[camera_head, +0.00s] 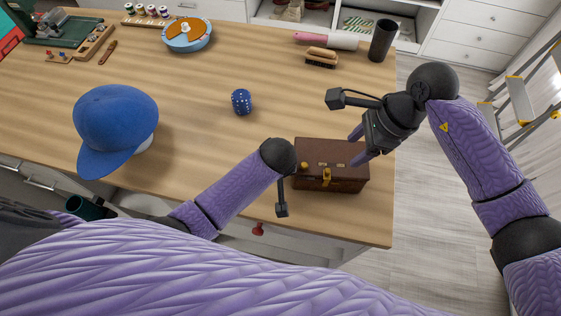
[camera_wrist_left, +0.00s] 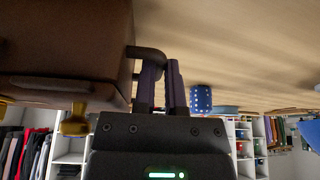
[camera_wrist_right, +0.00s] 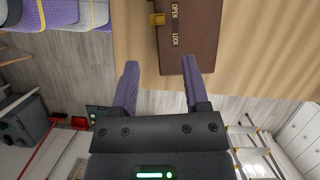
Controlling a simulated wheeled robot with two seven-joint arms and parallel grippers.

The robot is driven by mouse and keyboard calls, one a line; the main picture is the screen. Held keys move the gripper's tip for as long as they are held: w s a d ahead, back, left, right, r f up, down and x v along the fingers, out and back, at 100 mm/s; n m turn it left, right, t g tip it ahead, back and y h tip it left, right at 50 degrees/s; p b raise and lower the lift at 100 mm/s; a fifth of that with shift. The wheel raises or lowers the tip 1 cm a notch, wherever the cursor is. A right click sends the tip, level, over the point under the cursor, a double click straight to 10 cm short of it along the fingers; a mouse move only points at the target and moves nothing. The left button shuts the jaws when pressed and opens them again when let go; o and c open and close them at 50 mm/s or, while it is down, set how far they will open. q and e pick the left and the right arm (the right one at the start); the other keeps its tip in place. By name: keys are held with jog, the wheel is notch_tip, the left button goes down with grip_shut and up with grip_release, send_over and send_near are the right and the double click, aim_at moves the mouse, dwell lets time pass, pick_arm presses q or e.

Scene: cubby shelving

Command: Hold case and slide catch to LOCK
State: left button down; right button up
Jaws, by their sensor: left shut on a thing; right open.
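The brown case (camera_head: 345,184) stands upright near the table's front right corner. Its lid carries OPEN and LOCK lettering, legible in the right wrist view. A yellow knob (camera_head: 304,165) sits on the lid at the OPEN end of the lettering. A yellow clasp (camera_head: 327,178) is at the front edge; it also shows in the right wrist view (camera_wrist_right: 157,19). My left gripper (camera_wrist_left: 162,70) is shut on the dark handle (camera_wrist_left: 150,52) at the case's left side; the head view hides its fingers. My right gripper (camera_head: 357,147) is open and empty, above the case's right back edge.
A brush (camera_head: 321,58), a pink-handled tool (camera_head: 318,39) and a dark cup (camera_head: 382,41) are at the back right. The table's right edge is close to the case.

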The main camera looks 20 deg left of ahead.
jog(key=shift+c, duration=1.1)
jog(key=shift+m, duration=0.9)
jog(key=shift+c, duration=1.3)
jog(key=m, duration=0.2)
jog(key=shift+a+m, duration=0.15)
jog(key=shift+m, duration=0.25)
jog(key=shift+c, duration=1.2)
jog(key=m, duration=0.3)
jog(key=shift+s+a+r+m, duration=0.1)
jog(key=shift+m, duration=0.3)
grip_shut()
jog(key=m, duration=0.9)
jog(key=a+m, duration=0.1)
jog(key=m, duration=1.8)
jog(key=shift+s+a+r, duration=0.2)
jog(key=shift+a+r, duration=0.05)
jog(key=shift+r, duration=0.05)
